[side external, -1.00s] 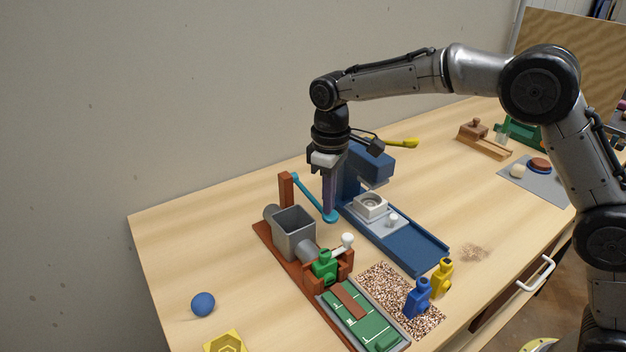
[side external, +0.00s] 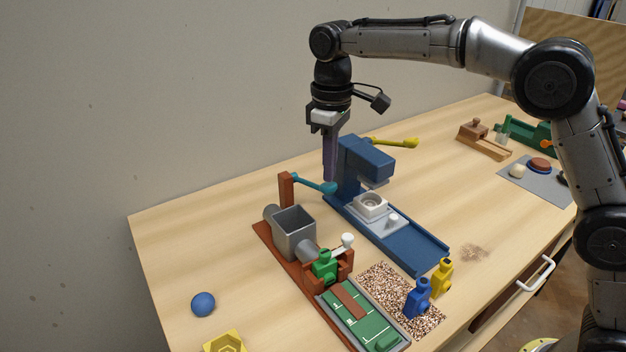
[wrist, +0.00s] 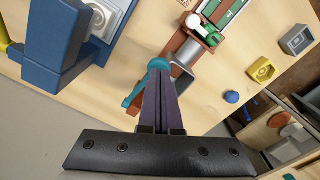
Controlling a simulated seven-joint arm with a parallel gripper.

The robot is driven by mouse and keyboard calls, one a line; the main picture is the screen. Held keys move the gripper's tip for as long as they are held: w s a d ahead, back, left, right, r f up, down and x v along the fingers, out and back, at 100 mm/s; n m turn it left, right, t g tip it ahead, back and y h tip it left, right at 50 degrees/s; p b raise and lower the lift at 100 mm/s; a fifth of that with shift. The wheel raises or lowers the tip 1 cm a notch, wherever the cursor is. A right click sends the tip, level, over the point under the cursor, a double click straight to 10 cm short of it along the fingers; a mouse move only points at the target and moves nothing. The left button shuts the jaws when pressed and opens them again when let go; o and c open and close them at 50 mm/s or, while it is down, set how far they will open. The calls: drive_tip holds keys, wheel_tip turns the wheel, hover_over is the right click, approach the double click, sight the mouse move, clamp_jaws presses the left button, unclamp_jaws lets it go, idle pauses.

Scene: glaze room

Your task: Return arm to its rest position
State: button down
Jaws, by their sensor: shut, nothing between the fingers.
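My gripper (side external: 329,178) hangs with its fingers pointing down in the side external view. Its dark purple fingers are together and hold nothing. The fingers also show in the wrist view (wrist: 160,85), in front of the teal lever. The teal lever (side external: 313,184) on a brown post lies just below and left of the fingertips in the side view; its round end seems close to them, and I cannot tell whether they touch. The blue press (side external: 365,160) with a yellow handle (side external: 397,142) stands right beside the fingers.
A blue bottle (side external: 417,298) and a yellow bottle (side external: 441,278) stand near the front edge.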

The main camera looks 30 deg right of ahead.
sight(329, 185)
drive_tip(key=shift+r, duration=0.1)
idle(0.6)
drive_tip(key=shift+f, duration=3.15)
wheel_tip(329, 185, down, 4)
drive_tip(key=shift+r, duration=0.2)
drive_tip(key=shift+r, duration=5)
